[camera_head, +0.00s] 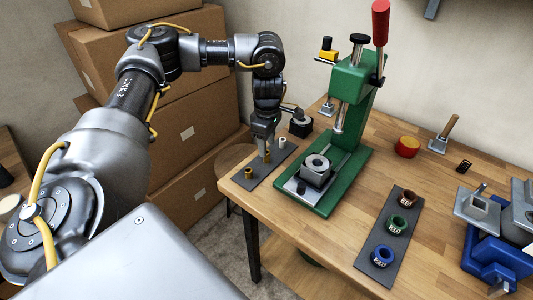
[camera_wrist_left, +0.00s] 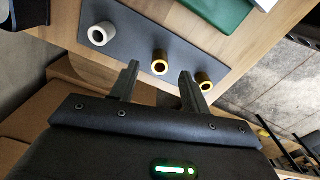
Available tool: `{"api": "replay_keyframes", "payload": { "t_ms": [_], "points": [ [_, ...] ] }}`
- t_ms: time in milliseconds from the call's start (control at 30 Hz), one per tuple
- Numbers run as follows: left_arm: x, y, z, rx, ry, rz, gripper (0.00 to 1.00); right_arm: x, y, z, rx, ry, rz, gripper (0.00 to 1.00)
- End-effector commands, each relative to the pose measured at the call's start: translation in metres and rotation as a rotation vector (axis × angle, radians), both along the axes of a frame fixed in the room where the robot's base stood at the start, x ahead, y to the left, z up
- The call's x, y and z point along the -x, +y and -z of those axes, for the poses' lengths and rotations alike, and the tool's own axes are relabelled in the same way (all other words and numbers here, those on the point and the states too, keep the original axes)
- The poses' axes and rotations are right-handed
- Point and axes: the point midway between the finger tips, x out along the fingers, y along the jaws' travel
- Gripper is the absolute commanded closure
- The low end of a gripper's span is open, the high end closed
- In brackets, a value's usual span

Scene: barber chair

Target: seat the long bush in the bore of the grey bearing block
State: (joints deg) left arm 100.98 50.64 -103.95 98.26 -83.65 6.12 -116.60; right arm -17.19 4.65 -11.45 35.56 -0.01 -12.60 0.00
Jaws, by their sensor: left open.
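Three upright bushes stand in a row on a dark mat: a pale one (camera_head: 282,143), a middle brass one (camera_head: 267,157) and an end brass one (camera_head: 248,173). I cannot tell by sight which is the long one. The grey bearing block (camera_head: 316,171), its bore facing up, sits on the base of the green press. My left gripper (camera_head: 264,152) is open, pointing down at the middle brass bush. In the left wrist view that bush (camera_wrist_left: 160,63) shows between the fingertips (camera_wrist_left: 160,78), with nothing held. My right gripper is not in view.
The green arbor press (camera_head: 352,82) with its red-handled lever stands right of the mat. Another dark mat (camera_head: 378,265) holds three coloured rings. A blue and grey vice (camera_head: 497,250) is at far right. Cardboard boxes stack behind my left arm.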

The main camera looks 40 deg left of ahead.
Motion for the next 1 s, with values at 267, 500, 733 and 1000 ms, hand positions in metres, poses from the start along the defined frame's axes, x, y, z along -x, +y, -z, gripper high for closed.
{"api": "replay_keyframes", "payload": {
  "t_ms": [267, 500, 733, 1000],
  "points": [
    [0.002, 0.0, 0.028, 0.0, 0.001, 0.0, 0.53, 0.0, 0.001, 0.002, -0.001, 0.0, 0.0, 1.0],
    [0.002, 0.0, 0.028, -0.001, 0.0, 0.0, 0.56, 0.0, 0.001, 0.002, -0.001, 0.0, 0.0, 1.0],
    [0.001, 0.0, 0.028, 0.0, 0.0, 0.0, 0.86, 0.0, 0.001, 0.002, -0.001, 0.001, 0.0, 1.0],
    [0.001, 0.0, 0.028, 0.0, -0.001, 0.0, 1.0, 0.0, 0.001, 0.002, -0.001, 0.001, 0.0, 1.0]
  ]
}}
